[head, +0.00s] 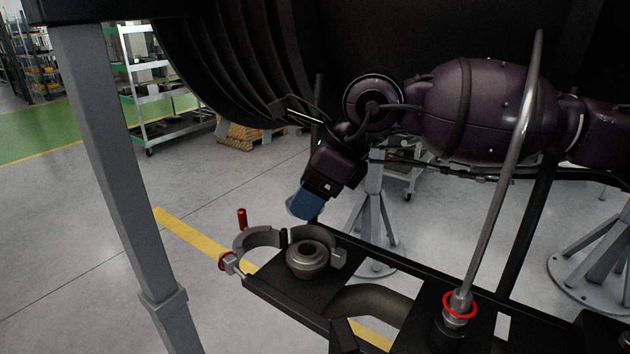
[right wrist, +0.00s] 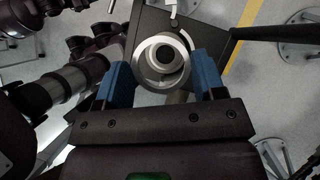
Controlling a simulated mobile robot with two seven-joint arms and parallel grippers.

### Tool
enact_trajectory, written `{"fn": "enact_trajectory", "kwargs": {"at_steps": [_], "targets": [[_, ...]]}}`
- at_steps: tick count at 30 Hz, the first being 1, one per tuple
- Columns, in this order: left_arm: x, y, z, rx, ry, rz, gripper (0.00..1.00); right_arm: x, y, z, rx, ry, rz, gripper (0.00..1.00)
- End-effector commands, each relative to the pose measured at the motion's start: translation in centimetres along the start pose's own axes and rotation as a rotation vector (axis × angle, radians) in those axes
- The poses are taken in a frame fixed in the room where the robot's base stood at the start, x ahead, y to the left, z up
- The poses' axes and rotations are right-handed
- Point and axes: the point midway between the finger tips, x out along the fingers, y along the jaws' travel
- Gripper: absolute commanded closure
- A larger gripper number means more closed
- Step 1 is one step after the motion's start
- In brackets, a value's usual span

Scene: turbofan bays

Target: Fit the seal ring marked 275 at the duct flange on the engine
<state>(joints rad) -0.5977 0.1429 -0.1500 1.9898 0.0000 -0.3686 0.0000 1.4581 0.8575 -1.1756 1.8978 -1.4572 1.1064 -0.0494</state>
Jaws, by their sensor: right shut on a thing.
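My right gripper (head: 304,206) points down, with its blue fingertips above the duct flange (head: 307,256), a grey round fitting on a dark bracket. A clear gap shows between fingertips and flange. In the right wrist view the blue fingers (right wrist: 164,78) are shut on a grey ring (right wrist: 148,82), taken to be the seal ring. The flange's dark bore (right wrist: 165,55) shows through the ring, slightly off its centre. No marking is readable, and the ring is hardly visible in the head view. My left gripper is not in view.
An open grey clamp (head: 258,238) with a red-handled bolt (head: 242,219) lies beside the flange. A metal rod (head: 505,180) rises from a fitting with a red ring (head: 460,304) at right. The dark engine cowl hangs above; a grey post (head: 115,170) stands left.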

Motion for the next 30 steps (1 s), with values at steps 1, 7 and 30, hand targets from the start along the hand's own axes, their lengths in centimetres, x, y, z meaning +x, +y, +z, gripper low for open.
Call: {"fn": "enact_trajectory", "kwargs": {"at_steps": [1,7,30], "targets": [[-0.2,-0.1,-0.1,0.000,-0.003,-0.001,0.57,0.5,0.3,-0.5,-0.004,0.000,0.005,0.65],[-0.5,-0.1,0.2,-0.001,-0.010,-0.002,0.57,1.4,0.6,-1.5,-0.013,0.000,0.007,0.65],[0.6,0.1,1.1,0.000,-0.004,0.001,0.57,1.9,0.6,-1.4,0.004,-0.013,0.000,0.65]]}}
